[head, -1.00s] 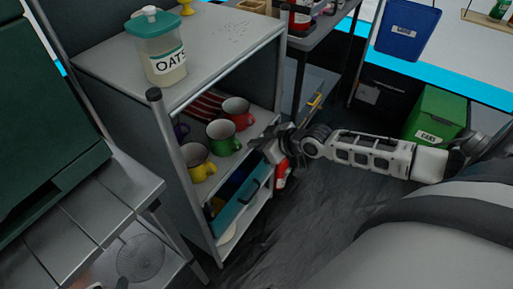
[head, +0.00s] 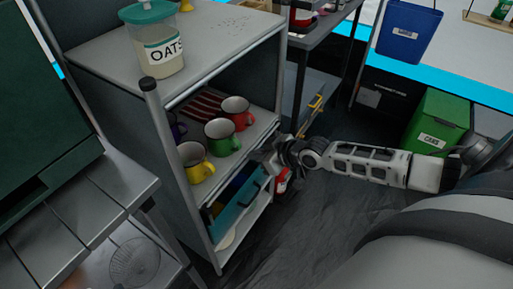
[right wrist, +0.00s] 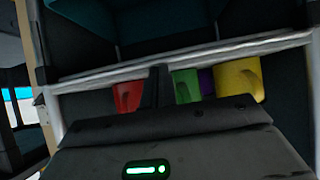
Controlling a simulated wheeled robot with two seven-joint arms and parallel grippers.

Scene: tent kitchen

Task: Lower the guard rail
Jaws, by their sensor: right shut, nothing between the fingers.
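The grey metal shelf unit (head: 225,45) stands left of centre in the head view, with a black-capped front post (head: 150,100). A pale bar (right wrist: 190,65) runs along the shelf front in the right wrist view, close to the mugs. I cannot tell whether it is the guard rail or the shelf edge. My right gripper (head: 268,163) is at the right end of the shelf front, beside the red mug's level and slightly below it. It is shut and empty; its dark fingers (right wrist: 158,87) overlap the bar in the wrist view. Contact is unclear. My left gripper is not in view.
A red mug (head: 236,110), green mug (head: 221,138) and yellow mug (head: 195,165) stand on the shelf. A teal container (head: 236,208) sits below. An oats jar (head: 154,42) is on top. A green bin (head: 440,118) stands right.

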